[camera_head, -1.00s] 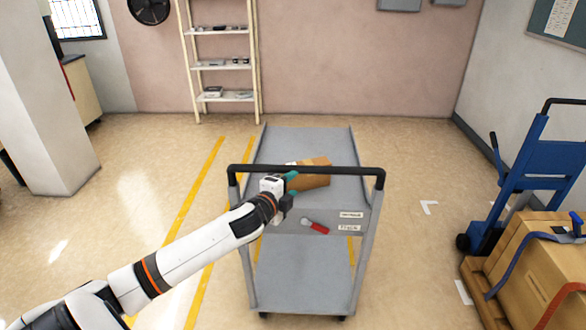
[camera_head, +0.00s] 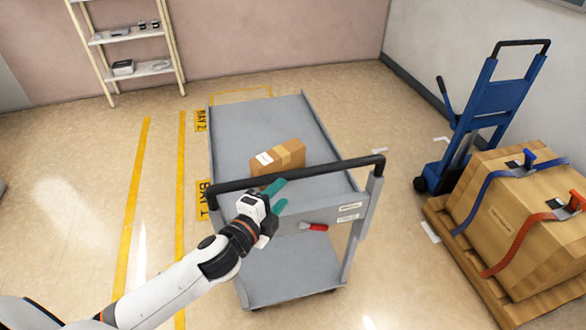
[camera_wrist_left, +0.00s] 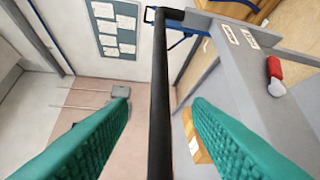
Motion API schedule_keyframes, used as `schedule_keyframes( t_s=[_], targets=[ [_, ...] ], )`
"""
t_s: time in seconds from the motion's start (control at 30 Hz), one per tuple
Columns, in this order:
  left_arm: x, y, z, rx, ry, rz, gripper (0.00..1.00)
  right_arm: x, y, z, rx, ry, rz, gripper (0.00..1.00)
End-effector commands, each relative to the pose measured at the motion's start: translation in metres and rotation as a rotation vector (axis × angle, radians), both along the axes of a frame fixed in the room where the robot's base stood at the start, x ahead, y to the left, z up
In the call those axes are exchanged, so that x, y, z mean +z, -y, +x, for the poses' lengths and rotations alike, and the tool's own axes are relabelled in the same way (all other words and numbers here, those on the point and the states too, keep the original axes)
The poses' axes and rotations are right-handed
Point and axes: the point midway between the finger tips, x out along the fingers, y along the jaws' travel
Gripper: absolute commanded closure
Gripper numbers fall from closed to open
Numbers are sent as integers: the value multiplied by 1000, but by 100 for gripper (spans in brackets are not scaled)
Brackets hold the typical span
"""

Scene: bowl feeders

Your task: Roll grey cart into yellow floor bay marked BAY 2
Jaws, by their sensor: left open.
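The grey cart (camera_head: 265,128) stands in the middle of the head view, its black push handle (camera_head: 325,167) toward me. A cardboard box (camera_head: 284,157) lies on its top deck. My left gripper (camera_head: 281,197) is open at the left half of the handle. In the left wrist view the handle bar (camera_wrist_left: 163,80) runs between the two teal fingers, with gaps on both sides. The BAY 2 floor label (camera_head: 201,121) shows beside the cart's far left side. A yellow floor line (camera_head: 240,92) shows beyond its far end. The cart hides much of the floor markings.
A second floor label (camera_head: 204,198), partly hidden, lies beside the cart's near left. A blue hand truck (camera_head: 495,125) and a pallet (camera_head: 470,270) with a strapped carton (camera_head: 525,215) stand at right. A shelf rack (camera_head: 130,50) stands at the back left. Floor left of the cart is clear.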

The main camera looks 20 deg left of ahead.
Motion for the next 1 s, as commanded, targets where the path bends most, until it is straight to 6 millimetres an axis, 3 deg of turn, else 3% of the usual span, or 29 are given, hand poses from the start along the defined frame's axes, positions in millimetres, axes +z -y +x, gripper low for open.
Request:
schedule_keyframes(
  t_s=[0.2,0.43,0.87,1.0],
  targets=[
    [-3,8,46,2,2,1,55,10,10,-5,1,-9,-12,64],
    [-9,15,80,2,1,1,55,14,-3,-4,0,-6,4,64],
    [-13,18,92,0,0,1,55,15,-9,-2,3,-3,11,64],
    [-13,18,92,0,0,1,73,15,-6,-1,4,-2,7,64]
  ],
)
